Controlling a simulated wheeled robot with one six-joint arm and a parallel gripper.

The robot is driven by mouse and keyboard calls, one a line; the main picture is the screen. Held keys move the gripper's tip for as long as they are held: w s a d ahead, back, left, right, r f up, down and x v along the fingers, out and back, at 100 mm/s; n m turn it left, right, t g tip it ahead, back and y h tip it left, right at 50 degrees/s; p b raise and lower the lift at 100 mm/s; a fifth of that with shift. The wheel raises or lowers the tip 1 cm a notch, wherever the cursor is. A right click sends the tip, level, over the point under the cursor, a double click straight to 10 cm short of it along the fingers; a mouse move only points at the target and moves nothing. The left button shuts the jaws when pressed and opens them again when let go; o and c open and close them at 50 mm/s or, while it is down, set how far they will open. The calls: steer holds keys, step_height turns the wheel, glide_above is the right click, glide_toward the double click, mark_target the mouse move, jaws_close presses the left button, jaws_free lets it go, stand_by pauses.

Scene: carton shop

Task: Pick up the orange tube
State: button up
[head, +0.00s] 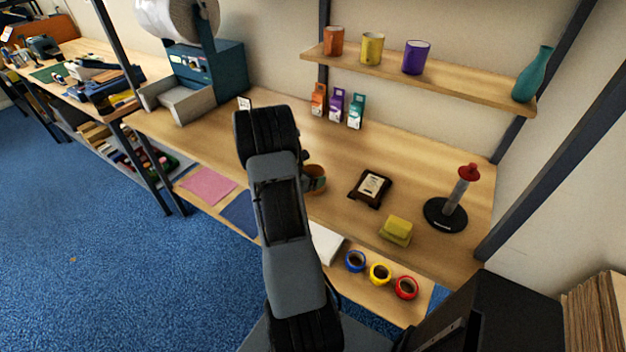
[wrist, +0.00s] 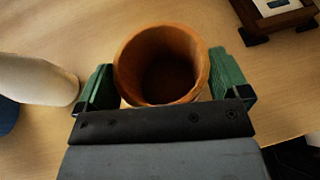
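The orange tube (head: 316,186) is a brownish-orange, hollow, open-topped cylinder, partly hidden by my arm in the head view. In the wrist view the tube (wrist: 161,64) stands between the two green fingers of my gripper (wrist: 163,82), with its mouth facing the camera. One finger is close on each side of it. I cannot tell whether the fingers press on the tube or stand just clear of it. My gripper (head: 314,174) is low over the middle of the bench, and its fingers are mostly hidden there.
A dark framed piece (head: 371,188) lies to the right of the tube, with a yellow block (head: 396,229) and a red-topped post (head: 459,193) beyond. A white rounded object (wrist: 38,78) is left of the gripper. Small boxes (head: 337,106) stand behind, under a shelf (head: 450,83).

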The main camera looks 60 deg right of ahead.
steer(key=shift+c, duration=1)
steer(key=shift+r, duration=0.1)
